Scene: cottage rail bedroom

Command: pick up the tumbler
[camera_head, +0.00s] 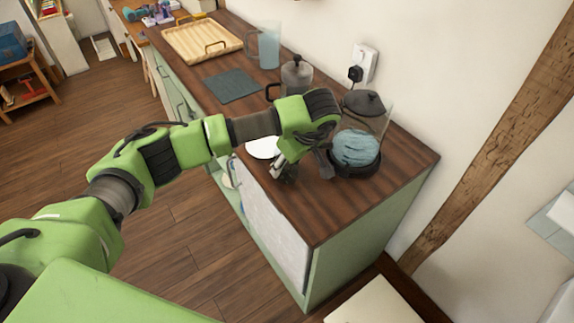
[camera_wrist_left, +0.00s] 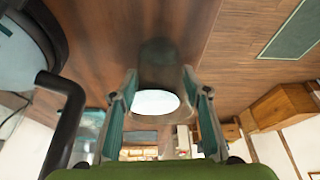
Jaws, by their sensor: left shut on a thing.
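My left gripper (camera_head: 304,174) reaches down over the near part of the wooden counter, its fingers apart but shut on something. In the left wrist view, the fingers (camera_wrist_left: 160,82) stand on either side of a see-through tumbler (camera_wrist_left: 160,76), which looks dark against the wood. The tumbler's edges are faint, and I cannot make it out clearly in the head view. I cannot tell whether it touches the counter. My right gripper is not in view.
A kettle-like glass jar on a black base (camera_head: 356,150) stands close right of the gripper. A white plate (camera_head: 262,148) lies to its left, partly hidden. A French press (camera_head: 297,74), dark mat (camera_head: 232,85), pitcher (camera_head: 268,46) and wooden tray (camera_head: 201,42) stand farther back.

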